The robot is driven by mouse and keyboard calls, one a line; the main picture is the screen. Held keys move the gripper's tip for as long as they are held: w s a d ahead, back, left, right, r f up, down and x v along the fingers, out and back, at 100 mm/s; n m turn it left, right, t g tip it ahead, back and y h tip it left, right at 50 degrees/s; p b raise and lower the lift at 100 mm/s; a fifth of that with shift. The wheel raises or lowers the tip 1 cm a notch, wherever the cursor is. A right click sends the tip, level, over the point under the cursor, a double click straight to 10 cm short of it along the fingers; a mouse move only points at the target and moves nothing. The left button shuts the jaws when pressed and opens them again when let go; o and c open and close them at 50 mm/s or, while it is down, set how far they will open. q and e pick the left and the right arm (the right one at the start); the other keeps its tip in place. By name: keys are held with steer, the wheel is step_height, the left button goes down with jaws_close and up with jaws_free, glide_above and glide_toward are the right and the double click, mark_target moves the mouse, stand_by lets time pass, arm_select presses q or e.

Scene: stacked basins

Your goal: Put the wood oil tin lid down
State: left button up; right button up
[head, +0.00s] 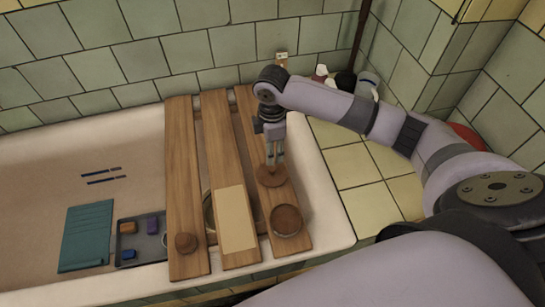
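The wood oil tin lid (272,177) is a reddish-brown disc over the right-hand plank, directly under my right gripper (274,162). The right gripper points straight down, its fingers close together and their tips at the top of the lid. They look shut on it, though the grip point is small. Whether the lid touches the plank or hangs just above it I cannot tell. The wood oil tin (286,220) is round and open with brown contents. It stands on the same plank, nearer to me than the lid. My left gripper is not in view.
Three planks lie across a white tub (335,225). A tan sheet (236,220) lies on the middle plank and a round wooden knob (186,243) on the left plank. In the tub are a teal mat (86,235) and a grey tray (150,250) with small blocks. Bottles stand behind my arm.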

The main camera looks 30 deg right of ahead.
steer(key=shift+r, duration=1.95)
